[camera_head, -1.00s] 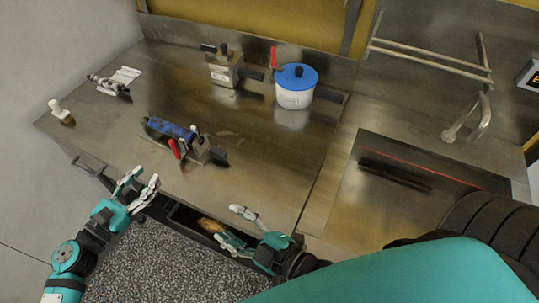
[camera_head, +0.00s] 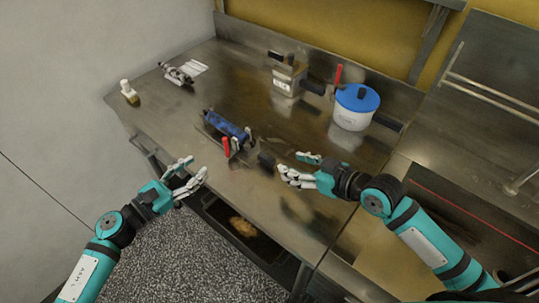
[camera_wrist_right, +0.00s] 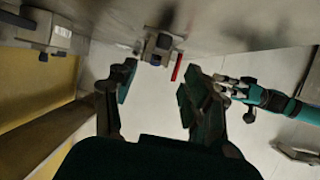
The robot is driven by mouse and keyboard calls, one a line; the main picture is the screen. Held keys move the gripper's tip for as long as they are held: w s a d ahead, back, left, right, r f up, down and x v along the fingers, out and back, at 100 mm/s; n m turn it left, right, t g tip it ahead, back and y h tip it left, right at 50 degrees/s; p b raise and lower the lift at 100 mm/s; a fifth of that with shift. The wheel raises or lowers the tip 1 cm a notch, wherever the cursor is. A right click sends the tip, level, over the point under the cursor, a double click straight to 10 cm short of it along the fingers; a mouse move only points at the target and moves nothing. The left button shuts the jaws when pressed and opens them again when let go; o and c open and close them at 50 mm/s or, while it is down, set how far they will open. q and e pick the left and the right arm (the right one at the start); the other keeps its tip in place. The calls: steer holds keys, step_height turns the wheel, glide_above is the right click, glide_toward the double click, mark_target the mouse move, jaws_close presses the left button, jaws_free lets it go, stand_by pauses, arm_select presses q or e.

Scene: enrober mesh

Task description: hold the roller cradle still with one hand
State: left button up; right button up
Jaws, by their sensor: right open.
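The roller cradle (camera_head: 238,146) stands on the steel table, with a blue roller (camera_head: 227,126) lying in it and red handles (camera_head: 226,147) at its near side. My right gripper (camera_head: 288,163) is open and empty, a little right of the cradle's dark knob (camera_head: 266,160) and apart from it. In the right wrist view, the cradle (camera_wrist_right: 158,48) shows beyond and between the open fingers, with a red handle (camera_wrist_right: 178,66); its roller is hard to make out there. My left gripper (camera_head: 197,168) is open and empty at the table's front edge, left of the cradle.
A white pot with a blue lid (camera_head: 357,98) and a metal box-shaped device (camera_head: 288,78) stand behind. A small bottle (camera_head: 129,93) and a metal tool (camera_head: 183,72) are at the left. An open drawer (camera_head: 240,228) lies below the front edge.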

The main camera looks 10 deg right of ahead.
mark_target(265, 155)
steer(key=x, duration=1.1)
steer(key=shift+w+a, duration=0.15)
steer(key=shift+a, duration=0.05)
jaws_close()
stand_by(0.4)
